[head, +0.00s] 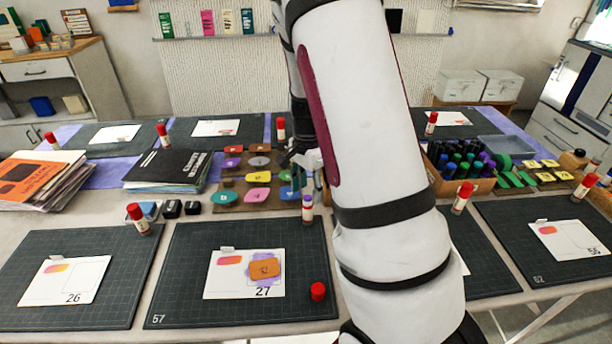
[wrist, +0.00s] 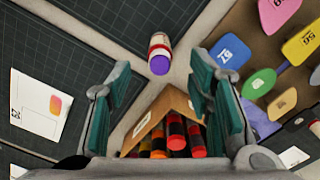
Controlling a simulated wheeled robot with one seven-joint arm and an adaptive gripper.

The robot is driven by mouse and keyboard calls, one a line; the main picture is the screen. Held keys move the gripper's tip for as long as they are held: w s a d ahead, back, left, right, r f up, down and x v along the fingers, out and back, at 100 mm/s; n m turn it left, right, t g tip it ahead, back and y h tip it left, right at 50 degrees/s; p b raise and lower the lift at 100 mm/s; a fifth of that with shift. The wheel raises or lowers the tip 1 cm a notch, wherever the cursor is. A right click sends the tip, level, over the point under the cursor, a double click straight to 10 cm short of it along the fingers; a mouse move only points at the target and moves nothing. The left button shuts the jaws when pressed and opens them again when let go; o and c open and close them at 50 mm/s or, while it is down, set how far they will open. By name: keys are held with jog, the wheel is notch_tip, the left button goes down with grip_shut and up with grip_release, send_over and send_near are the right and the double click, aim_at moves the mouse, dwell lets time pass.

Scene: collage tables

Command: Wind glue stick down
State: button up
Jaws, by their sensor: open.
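An uncapped glue stick (head: 307,208) with a white body and purple glue at its top stands upright at the back edge of the mat marked 57. The wrist view shows the purple end of the glue stick (wrist: 159,55) ahead of my fingers, in the gap between them. A red cap (head: 318,291) lies apart on that mat's right side. My gripper (head: 308,167) is above and behind the glue stick, partly hidden by my arm. In the wrist view, my gripper (wrist: 163,75) has its teal fingers spread, with nothing held.
A card (head: 222,286) with an orange tile on a purple patch lies on the mat. A board of colored tiles (head: 240,180) lies behind. A box of markers (wrist: 180,104) shows between my fingers. Capped glue sticks (head: 138,218) stand around. The mat's front left is clear.

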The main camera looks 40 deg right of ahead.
aim_at(307, 210)
notch_tip(307, 210, down, 8)
jog(key=shift+f, duration=0.1)
jog(key=shift+c, duration=0.2)
jog(key=c, duration=1.1)
jog(key=shift+o, duration=0.2)
